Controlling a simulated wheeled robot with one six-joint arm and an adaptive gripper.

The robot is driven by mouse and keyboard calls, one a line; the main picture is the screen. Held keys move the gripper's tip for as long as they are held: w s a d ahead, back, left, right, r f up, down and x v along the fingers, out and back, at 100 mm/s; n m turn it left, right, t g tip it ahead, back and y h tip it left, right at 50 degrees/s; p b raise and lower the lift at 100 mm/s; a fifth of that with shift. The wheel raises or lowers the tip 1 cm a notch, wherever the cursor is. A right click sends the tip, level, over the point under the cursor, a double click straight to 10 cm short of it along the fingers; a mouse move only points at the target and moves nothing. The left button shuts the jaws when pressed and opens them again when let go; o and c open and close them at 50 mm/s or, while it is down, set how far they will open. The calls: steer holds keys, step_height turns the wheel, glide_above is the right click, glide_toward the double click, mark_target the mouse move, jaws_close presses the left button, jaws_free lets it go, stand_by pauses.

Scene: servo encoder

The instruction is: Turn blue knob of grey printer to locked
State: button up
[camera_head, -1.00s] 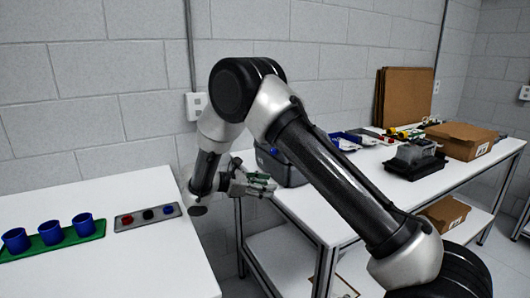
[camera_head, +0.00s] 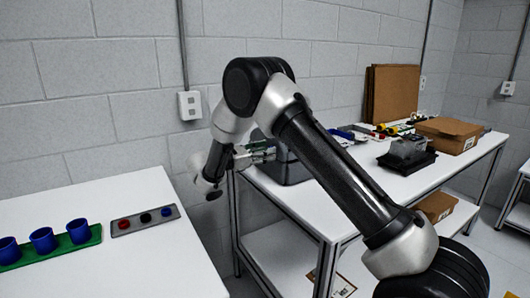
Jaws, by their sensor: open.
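The grey printer (camera_head: 293,174) sits at the left end of the right-hand white table, partly hidden behind my arm and gripper. Its blue knob cannot be made out now. My gripper (camera_head: 270,150) is open, its fingers pointing right, and overlaps the printer's upper left part in the picture. I cannot tell whether the fingers touch the printer. No object shows between them.
A left white table (camera_head: 120,205) carries a green tray (camera_head: 87,241) with blue cups and a grey panel (camera_head: 142,221) with red, black and blue buttons. A black tray (camera_head: 408,160) and a cardboard box (camera_head: 447,135) stand right. A gap separates the tables.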

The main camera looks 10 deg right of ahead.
steer(key=shift+d, duration=0.25)
jaws_close()
steer(key=n, duration=1.3)
steer(key=shift+w, duration=0.1)
stand_by(0.4)
steer(key=shift+n, duration=0.4)
